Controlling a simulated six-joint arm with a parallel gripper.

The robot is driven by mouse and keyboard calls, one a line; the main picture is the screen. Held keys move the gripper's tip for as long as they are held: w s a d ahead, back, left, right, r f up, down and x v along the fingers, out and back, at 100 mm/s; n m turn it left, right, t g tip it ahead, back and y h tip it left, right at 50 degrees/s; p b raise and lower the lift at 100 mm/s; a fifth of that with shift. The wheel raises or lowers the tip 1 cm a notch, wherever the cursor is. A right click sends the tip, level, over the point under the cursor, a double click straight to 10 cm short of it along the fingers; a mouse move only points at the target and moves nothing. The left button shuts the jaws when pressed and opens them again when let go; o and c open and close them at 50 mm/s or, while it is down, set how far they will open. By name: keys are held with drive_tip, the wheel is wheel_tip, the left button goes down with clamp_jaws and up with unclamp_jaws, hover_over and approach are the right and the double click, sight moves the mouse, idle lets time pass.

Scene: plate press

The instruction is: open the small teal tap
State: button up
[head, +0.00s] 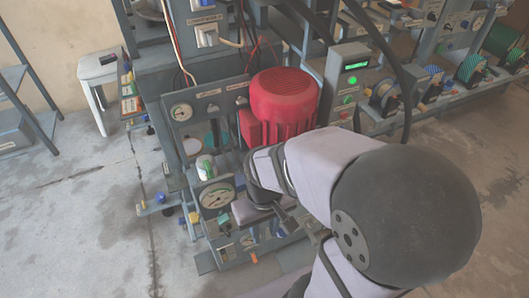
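I cannot make out the small teal tap for certain. A small blue-teal spot (255,234) shows low on the press frame, just below my wrist, but it is too small to identify. My arm reaches in from the lower right, and its wrist is over the front of the frame, right of the lower round gauge (216,196). My gripper (284,222) is small and partly hidden by the arm; its fingers cannot be told apart, nor whether they hold anything.
A large red motor (284,103) stands behind my wrist. An upper gauge (181,112) and a green-and-white container (205,167) are on the left of the frame. A control box with a green display (355,66) stands at the right. Open floor (90,225) lies left.

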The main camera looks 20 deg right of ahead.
wheel_tip(320, 180, up, 24)
drive_tip(key=p, duration=2.2)
drive_tip(key=shift+f+p, duration=0.15)
drive_tip(key=shift+p, duration=0.15)
drive_tip(key=w+d+f+t+h+b, duration=0.1)
drive_tip(key=w+d+f+b, duration=0.15)
drive_tip(key=d+f, duration=0.25)
drive_tip(key=w+d+f+b, duration=0.1)
drive_tip(key=w+d+f, duration=0.2)
drive_tip(key=d+f, duration=0.15)
drive_tip(key=m+t+y+b, duration=0.6)
drive_tip(key=t+y+b, duration=0.2)
drive_tip(key=t+y, duration=0.25)
approach(230, 219)
drive_tip(key=w+a, duration=0.1)
drive_tip(key=w, duration=0.1)
drive_tip(key=shift+g, duration=0.45)
drive_tip(key=shift+x, duration=3.7)
